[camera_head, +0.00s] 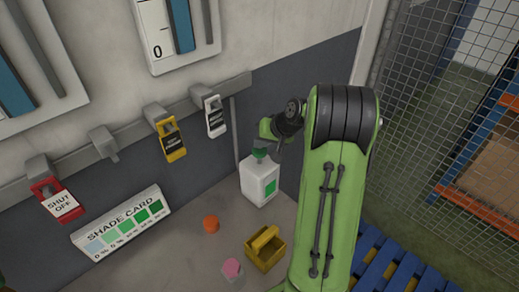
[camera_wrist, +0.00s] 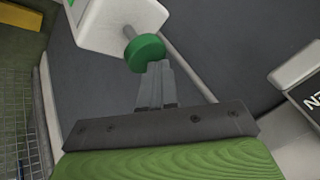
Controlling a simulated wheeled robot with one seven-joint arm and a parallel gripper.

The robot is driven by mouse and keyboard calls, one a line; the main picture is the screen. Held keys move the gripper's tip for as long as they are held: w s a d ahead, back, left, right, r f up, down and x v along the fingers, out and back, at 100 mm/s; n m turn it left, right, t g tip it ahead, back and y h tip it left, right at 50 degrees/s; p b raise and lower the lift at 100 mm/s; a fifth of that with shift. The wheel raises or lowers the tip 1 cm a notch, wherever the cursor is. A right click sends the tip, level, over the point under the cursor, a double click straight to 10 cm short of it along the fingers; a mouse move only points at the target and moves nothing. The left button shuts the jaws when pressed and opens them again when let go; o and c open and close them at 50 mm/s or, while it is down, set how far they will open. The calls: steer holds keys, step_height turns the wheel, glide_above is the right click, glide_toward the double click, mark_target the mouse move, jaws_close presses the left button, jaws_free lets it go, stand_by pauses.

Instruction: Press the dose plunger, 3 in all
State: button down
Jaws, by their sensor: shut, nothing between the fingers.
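A white dose bottle (camera_head: 262,188) with a green label stands on the worktop near the wall. Its green plunger cap (camera_head: 260,152) sticks up at the top. In the wrist view the green plunger cap (camera_wrist: 146,52) is a round disc on a thin stem above the white bottle (camera_wrist: 112,20). My gripper (camera_wrist: 158,68) is shut and empty, with its fingertips right at the cap's edge. Whether they touch it, I cannot tell. In the head view my wrist is just above the bottle, and the fingers are hard to make out.
An orange cap (camera_head: 211,224), a pink-topped jar (camera_head: 232,268) and a yellow caddy (camera_head: 265,248) stand in front of the bottle. A shade card (camera_head: 122,222) leans at left. A wall rail (camera_head: 130,128) carries red, yellow and white tags. Wire mesh (camera_head: 440,110) stands at right.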

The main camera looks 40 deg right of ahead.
mark_target(261, 150)
steer(key=shift+f+b, duration=0.8)
steer(key=shift+f, duration=0.2)
stand_by(0.5)
steer(key=shift+r, duration=0.15)
steer(key=shift+r+p, duration=1.35)
steer(key=shift+r, duration=0.3)
step_height(261, 150, up, 5)
steer(key=p, duration=0.4)
